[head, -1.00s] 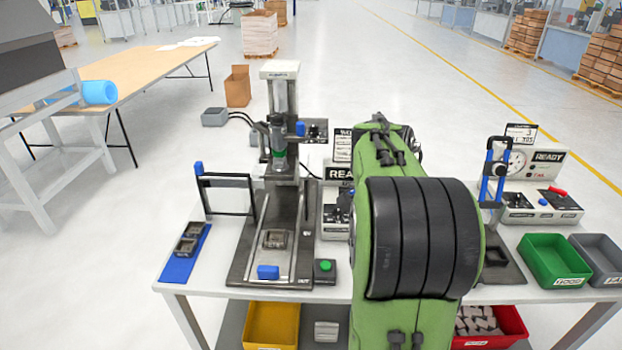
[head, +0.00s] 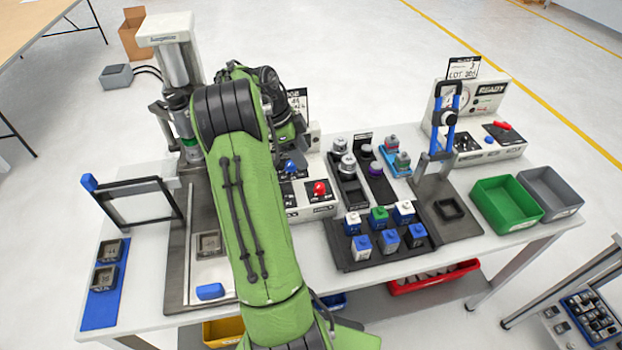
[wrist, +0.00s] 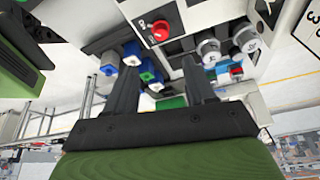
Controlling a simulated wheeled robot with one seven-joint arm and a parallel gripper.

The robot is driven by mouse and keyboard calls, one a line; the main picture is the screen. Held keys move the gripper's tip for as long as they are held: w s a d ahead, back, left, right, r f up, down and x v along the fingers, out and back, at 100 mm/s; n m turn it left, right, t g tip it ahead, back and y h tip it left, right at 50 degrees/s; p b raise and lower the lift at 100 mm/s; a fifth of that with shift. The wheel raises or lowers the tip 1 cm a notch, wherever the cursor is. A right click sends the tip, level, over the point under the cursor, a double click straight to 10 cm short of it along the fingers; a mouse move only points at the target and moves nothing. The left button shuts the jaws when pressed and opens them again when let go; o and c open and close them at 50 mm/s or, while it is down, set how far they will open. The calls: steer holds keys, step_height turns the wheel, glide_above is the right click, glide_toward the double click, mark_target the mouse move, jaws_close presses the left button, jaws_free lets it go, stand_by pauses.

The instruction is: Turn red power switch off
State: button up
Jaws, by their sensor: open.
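A red knob (head: 319,188) sits on the front right of the middle control box (head: 310,211), near a blue knob (head: 290,166). It shows in the wrist view as a round red knob (wrist: 160,31) on a dark labelled panel. A second red switch, a lever (head: 502,126), is on the right-hand control box (head: 478,150). I cannot tell which one is the power switch. My gripper (wrist: 160,58) is open and empty, and the middle box's red knob appears beyond its fingertips, apart from them. In the head view my green arm hides the gripper and part of the middle box.
Right of the middle box are a dark tray (head: 345,258) of blue, green and white blocks and racks of round-topped parts. A press (head: 178,75) and a black frame (head: 130,190) stand left. Green (head: 507,205) and grey bins stand right.

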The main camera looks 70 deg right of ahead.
mark_target(320, 185)
steer(key=x, duration=1.3)
steer(key=shift+w+d+b, duration=0.1)
steer(key=shift+d+b, duration=0.05)
steer(key=shift+b, duration=0.25)
jaws_close()
